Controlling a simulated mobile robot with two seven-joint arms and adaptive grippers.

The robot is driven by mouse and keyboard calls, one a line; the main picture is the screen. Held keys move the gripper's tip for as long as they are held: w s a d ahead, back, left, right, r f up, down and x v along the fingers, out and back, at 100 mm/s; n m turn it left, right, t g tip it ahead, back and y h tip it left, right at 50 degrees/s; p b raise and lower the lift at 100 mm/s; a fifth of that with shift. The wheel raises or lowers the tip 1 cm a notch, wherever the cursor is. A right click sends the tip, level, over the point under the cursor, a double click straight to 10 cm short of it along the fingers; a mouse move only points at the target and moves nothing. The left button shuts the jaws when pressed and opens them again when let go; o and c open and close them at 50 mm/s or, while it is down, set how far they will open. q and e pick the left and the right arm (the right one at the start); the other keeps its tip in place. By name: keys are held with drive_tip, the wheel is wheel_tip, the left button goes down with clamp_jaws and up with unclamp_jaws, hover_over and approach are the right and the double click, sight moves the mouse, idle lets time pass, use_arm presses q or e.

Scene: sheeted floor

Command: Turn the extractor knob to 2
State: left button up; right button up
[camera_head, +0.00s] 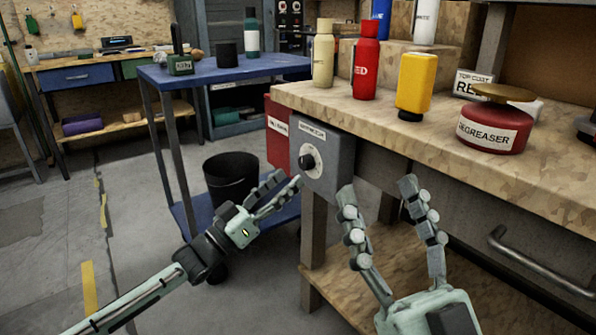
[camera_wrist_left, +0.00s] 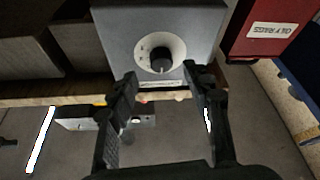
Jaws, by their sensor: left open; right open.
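The extractor knob (camera_head: 307,161) is a small black knob on a pale round dial, on the front of a grey box (camera_head: 336,167) fixed under the front edge of the workbench. In the left wrist view the knob (camera_wrist_left: 161,60) is ahead of and between the two fingertips, with the dial marks around it. My left gripper (camera_head: 284,186) is open, just in front of and below the knob, and appears apart from it. The dial position that the knob points to is too small to read. My right gripper (camera_head: 378,187) is open and empty, to the right of the grey box.
A red box (camera_head: 277,134) with a label hangs beside the grey box. The wooden workbench (camera_head: 300,95) above holds several bottles and a red degreaser tin (camera_head: 494,128). A blue trolley (camera_head: 218,72) and a black bucket (camera_head: 231,178) stand to the left. A metal handle (camera_head: 540,265) juts out at right.

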sight(302, 167)
use_arm(q)
drive_tip(key=shift+x, duration=2.2)
use_arm(e)
drive_tip(key=shift+s+d+r+t, duration=0.2)
drive_tip(key=shift+r+t, duration=0.05)
drive_tip(key=shift+t, duration=0.25)
use_arm(q)
drive_tip(key=shift+w+f, duration=0.1)
drive_tip(key=shift+c, duration=0.6)
clamp_jaws()
